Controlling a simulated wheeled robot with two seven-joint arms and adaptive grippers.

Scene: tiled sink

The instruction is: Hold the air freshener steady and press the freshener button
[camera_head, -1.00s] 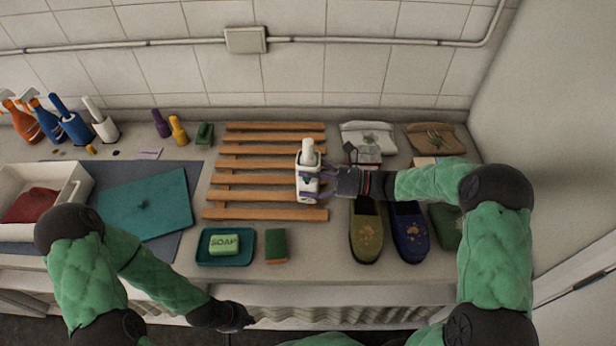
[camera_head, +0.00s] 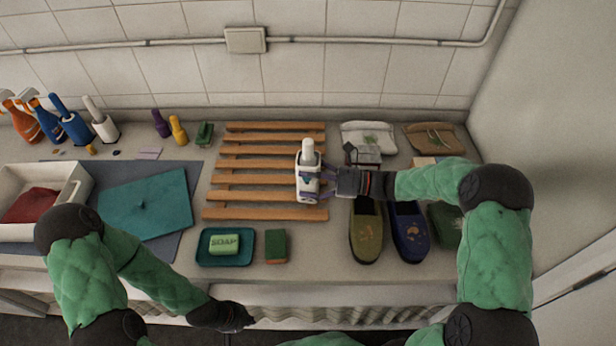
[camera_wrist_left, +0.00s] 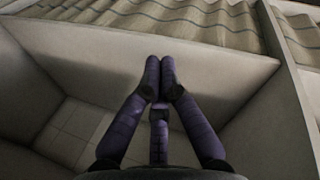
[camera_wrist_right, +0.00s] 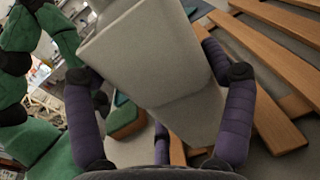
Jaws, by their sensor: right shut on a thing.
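The air freshener (camera_head: 306,176) is a white bottle with a white cap, standing upright at the right end of the wooden slatted rack. My right gripper (camera_head: 319,184) comes from the right and is shut on its body. In the right wrist view the pale bottle (camera_wrist_right: 160,65) sits between the two purple fingers and fills the middle. I cannot make out the button clearly. My left gripper (camera_head: 240,318) is low at the front, below the counter edge and away from the bottle. In the left wrist view its fingertips (camera_wrist_left: 160,66) meet, with nothing between them.
The slatted rack (camera_head: 250,177) lies left of the bottle. A soap dish (camera_head: 225,260) and sponge (camera_head: 276,246) lie in front. Green and blue slippers (camera_head: 366,235) stand to the right, near my right forearm. A white basin (camera_head: 70,190) and a teal board (camera_head: 150,205) are at left.

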